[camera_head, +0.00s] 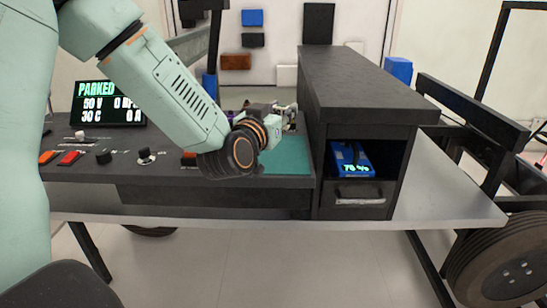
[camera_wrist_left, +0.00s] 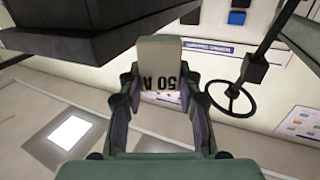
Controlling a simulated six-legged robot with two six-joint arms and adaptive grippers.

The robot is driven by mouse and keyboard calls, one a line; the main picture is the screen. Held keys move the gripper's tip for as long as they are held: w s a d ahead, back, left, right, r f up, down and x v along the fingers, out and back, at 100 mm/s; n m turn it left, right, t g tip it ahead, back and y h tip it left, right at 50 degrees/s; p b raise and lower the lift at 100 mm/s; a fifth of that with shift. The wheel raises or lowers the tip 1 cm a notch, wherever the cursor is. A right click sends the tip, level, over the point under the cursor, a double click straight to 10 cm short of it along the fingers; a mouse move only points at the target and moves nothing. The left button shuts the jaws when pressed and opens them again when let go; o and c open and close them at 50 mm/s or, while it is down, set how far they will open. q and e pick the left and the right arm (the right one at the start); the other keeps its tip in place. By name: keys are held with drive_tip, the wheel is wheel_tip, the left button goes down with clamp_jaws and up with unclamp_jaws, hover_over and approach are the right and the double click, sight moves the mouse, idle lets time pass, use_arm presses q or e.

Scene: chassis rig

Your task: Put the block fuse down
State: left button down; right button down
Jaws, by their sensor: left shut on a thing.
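The block fuse (camera_wrist_left: 160,65) is a grey-beige block marked "50 A", with the letters upside down in the left wrist view. My left gripper (camera_wrist_left: 161,92) is shut on it, one finger on each side. In the head view my left gripper (camera_head: 288,116) is over the back of the bench, above and behind the teal mat (camera_head: 287,156) and left of the black cabinet. I cannot make out the fuse clearly there. My right gripper is in neither view.
The black cabinet (camera_head: 372,88) stands right of the mat, with a blue unit (camera_head: 350,157) reading about 70 % in its open bay and a drawer (camera_head: 355,194) below. A display (camera_head: 108,103) reads "PARKED". Knobs and coloured switches line the bench at left. A wheel (camera_head: 497,262) is at right.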

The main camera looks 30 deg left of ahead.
use_arm(q)
wheel_tip(320, 180, down, 5)
drive_tip(key=shift+s+a+f+b, duration=0.1)
drive_tip(key=shift+s+b, duration=0.05)
drive_tip(key=shift+b, duration=0.85)
drive_tip(key=shift+f, duration=0.45)
wheel_tip(320, 180, down, 3)
drive_tip(key=shift+f+b, duration=0.1)
drive_tip(key=shift+b, duration=0.85)
drive_tip(key=shift+f, duration=0.25)
drive_tip(key=shift+r, duration=0.1)
drive_tip(key=c, duration=0.9)
unclamp_jaws()
